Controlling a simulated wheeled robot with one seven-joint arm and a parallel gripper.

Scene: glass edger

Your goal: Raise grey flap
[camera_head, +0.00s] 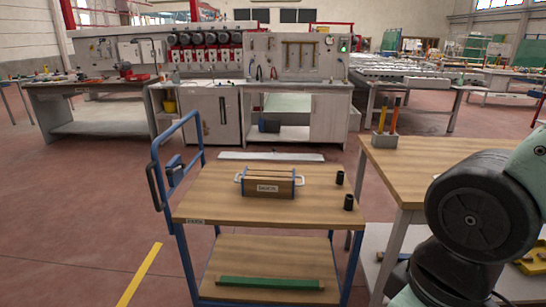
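A pale grey flat strip, likely the grey flap (271,156), shows just beyond the far edge of the wooden-topped cart (215,207). It looks low and close to flat; its hinge and exact angle cannot be made out. My arm fills the lower right of the picture, to the right of the cart and well apart from the strip. My gripper is not in view, so I cannot see whether it is open or shut.
On the cart top stand a wooden box (267,184) with white handles and two small black cylinders (339,178). The cart has a blue handle (155,187) at left. A wooden table (385,164) with a grey tool holder (384,141) adjoins at right. Floor left is clear.

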